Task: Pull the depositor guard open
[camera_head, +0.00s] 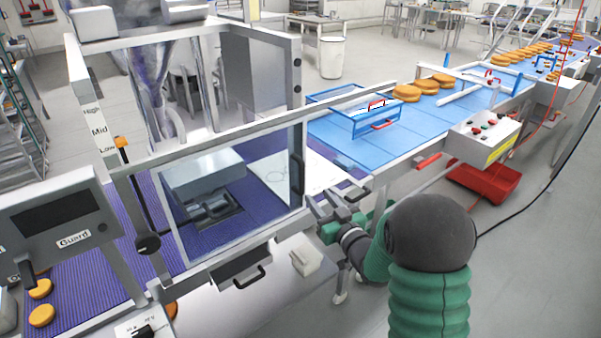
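The depositor guard (235,195) is a clear panel in a pale metal frame on the front of the machine. It stands in line with the front frame and looks shut. A dark upright handle (297,174) is at its right edge. My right gripper (338,203) is just right of and below this handle, apart from it in the picture. Its grey fingers look spread, with nothing seen between them. My green and dark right arm comes up from the lower right. My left gripper is not in view.
A grey control box labelled Guard (60,222) stands at the left. A blue conveyor (400,130) with a blue wire guard (365,108) and filled rounds (427,86) runs back right. A button box (483,135) and a red crate (485,182) are at right.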

